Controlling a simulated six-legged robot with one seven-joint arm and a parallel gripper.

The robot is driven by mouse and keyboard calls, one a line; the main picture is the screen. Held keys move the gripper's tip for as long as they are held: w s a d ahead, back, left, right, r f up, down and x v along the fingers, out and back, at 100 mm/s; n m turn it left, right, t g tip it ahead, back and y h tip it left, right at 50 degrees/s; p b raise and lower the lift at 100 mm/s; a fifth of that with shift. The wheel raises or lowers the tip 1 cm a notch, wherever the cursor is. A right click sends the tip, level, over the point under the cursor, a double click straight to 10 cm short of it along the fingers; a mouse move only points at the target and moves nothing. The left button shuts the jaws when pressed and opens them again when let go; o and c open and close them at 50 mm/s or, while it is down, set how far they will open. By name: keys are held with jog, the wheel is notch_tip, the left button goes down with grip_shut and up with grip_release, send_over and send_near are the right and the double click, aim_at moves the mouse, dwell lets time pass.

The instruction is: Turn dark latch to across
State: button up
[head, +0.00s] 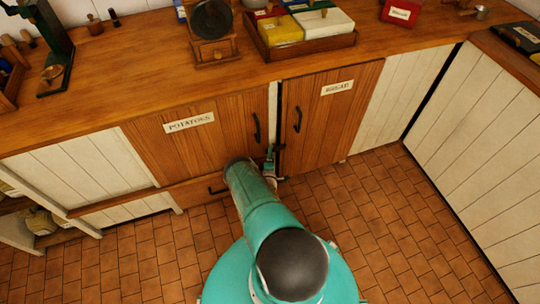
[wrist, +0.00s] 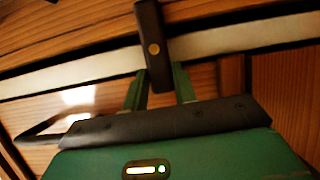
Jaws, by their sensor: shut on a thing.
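The dark latch (wrist: 153,45) is a black bar with a brass screw. In the wrist view it crosses the pale post (wrist: 85,70) nearly square to it. My gripper (wrist: 160,88) is shut on the latch's near end, with one green finger on each side. In the head view my gripper (head: 270,158) is low at the post between the potatoes door (head: 185,145) and the labelled right door (head: 325,120). The latch cannot be made out clearly there. Both doors look shut.
Dark handles (head: 256,130) (head: 297,119) stand out from the doors just above my gripper. The tiled floor (head: 400,215) is clear at right.

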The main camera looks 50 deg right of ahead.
jog(key=o, duration=1)
jog(key=v, duration=1.3)
jog(key=shift+s+a, duration=0.25)
jog(key=shift+a, duration=0.05)
jog(key=shift+f, duration=0.1)
